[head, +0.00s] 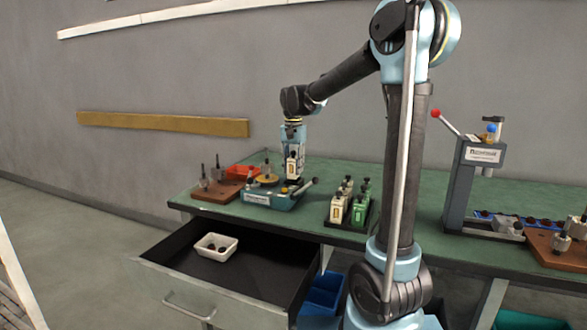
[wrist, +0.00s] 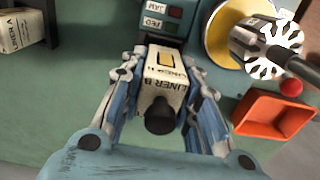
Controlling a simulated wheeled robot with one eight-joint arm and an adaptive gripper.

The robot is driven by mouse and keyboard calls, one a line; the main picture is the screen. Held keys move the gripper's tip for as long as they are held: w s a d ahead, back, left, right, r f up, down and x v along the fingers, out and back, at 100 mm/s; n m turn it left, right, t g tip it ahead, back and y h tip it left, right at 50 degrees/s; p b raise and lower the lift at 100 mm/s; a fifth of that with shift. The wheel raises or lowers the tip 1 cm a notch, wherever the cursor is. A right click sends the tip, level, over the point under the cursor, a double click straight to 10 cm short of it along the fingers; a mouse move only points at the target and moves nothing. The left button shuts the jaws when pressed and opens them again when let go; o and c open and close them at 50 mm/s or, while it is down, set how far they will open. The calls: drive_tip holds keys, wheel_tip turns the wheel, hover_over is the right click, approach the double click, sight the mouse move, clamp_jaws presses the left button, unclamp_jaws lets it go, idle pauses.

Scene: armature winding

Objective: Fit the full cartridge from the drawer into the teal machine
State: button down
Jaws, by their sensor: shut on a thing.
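The teal machine (head: 268,197) stands on the green bench, with a lever at its right. Its JAM and FED labels show at the top of the wrist view (wrist: 172,20). My gripper (head: 292,152) points down over the machine. It is shut on a white cartridge (head: 292,170) with a yellow window. In the wrist view the cartridge (wrist: 168,72) reads LINER B and has a black knob, with the fingers (wrist: 165,85) on both sides. I cannot tell whether its far end touches the machine. The drawer (head: 205,305) is open and holds a white tray (head: 230,242) with small dark parts.
A dark rack with white cartridges (head: 337,210) and green ones (head: 358,213) stands right of the machine. A brown peg board (head: 215,192) and an orange bin (head: 240,171) are to its left and behind. A grey press (head: 476,180) stands farther right.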

drive_tip(key=shift+f, duration=1.35)
idle(0.5)
drive_tip(key=c, duration=1.1)
unclamp_jaws()
drive_tip(key=shift+r, duration=0.1)
drive_tip(key=shift+r, duration=2.2)
